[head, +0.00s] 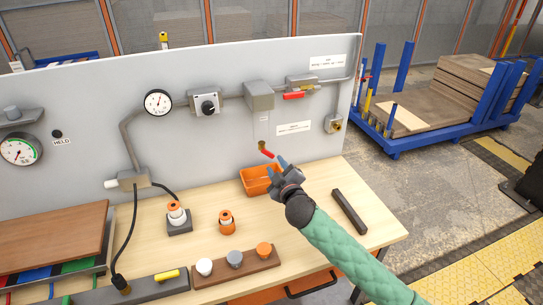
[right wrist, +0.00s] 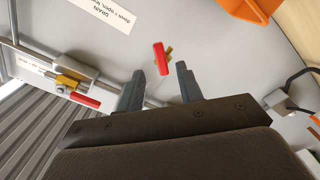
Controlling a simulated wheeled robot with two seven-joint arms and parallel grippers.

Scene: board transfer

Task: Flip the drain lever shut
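The red drain lever (head: 266,153) sits on a brass valve (head: 262,145) low on the grey panel and slants down to the right. In the right wrist view the red lever (right wrist: 161,58) shows just beyond my fingertips, roughly centred between them. My right gripper (head: 284,167) is open and empty, close to the lever at its lower right; its two fingers (right wrist: 160,80) stand apart. I cannot tell whether a finger touches the lever. A white drain label (right wrist: 105,12) is beside it, partly cut off. My left gripper is not in view.
An orange bin (head: 254,187) stands below the lever. Another red-handled valve (head: 293,96) is higher on the panel. A dark bar (head: 348,211) lies on the bench at right. Bottles and a wooden block with knobs (head: 236,269) stand left of my right arm.

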